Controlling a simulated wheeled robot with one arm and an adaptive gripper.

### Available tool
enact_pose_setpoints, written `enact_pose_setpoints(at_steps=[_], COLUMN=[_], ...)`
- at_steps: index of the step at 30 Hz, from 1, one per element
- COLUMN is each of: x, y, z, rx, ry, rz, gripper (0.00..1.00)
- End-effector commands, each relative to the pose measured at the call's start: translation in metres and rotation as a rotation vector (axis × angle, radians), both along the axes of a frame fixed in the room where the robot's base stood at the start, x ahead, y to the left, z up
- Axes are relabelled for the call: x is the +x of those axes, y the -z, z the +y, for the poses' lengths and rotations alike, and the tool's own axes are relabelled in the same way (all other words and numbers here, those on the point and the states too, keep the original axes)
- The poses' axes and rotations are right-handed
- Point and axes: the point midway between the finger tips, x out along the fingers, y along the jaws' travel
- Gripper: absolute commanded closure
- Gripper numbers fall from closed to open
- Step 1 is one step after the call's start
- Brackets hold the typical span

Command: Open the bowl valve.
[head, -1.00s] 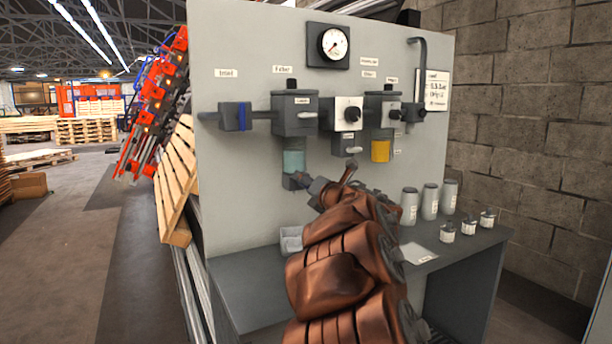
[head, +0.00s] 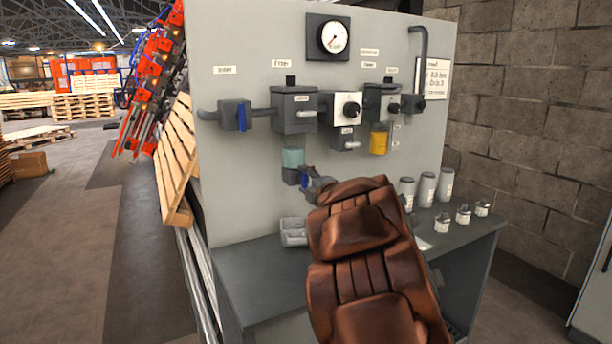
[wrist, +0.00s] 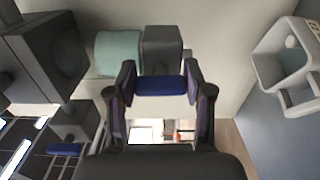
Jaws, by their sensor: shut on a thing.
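The bowl valve (head: 290,176) is a small grey block under the teal translucent filter bowl (head: 293,157) on the panel. In the wrist view the valve's grey body (wrist: 162,48) adjoins the teal bowl (wrist: 118,54), and its blue handle (wrist: 160,86) lies between my fingertips. My gripper (head: 309,184) is at the valve from the right. In the wrist view my gripper (wrist: 160,84) is shut on the blue handle, one finger on each side. My brown arm covers part of the bench in the head view.
A grey cup (head: 293,232) stands on the bench below the valve. The inlet valve with a blue lever (head: 242,117), a gauge (head: 334,37) and a yellow bowl (head: 379,140) are on the panel. Several canisters and jars stand at right, including one canister (head: 426,190).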

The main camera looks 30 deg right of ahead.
Motion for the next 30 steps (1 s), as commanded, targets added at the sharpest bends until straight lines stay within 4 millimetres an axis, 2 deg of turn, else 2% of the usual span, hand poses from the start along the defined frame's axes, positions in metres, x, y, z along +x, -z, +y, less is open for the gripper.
enact_pose_setpoints(at_steps=[20, 21, 27, 30], x=[0.0, 0.0, 0.0, 0.0], y=[0.0003, 0.0002, 0.0003, 0.0004], z=[-0.0002, -0.0002, -0.0002, -0.0002], rx=[0.058, 0.058, 0.057, 0.056], ry=[0.0, 0.0, 0.0, 0.0], rz=[-0.006, -0.006, -0.006, -0.006], gripper=[0.84, 0.45, 0.24, 0.23])
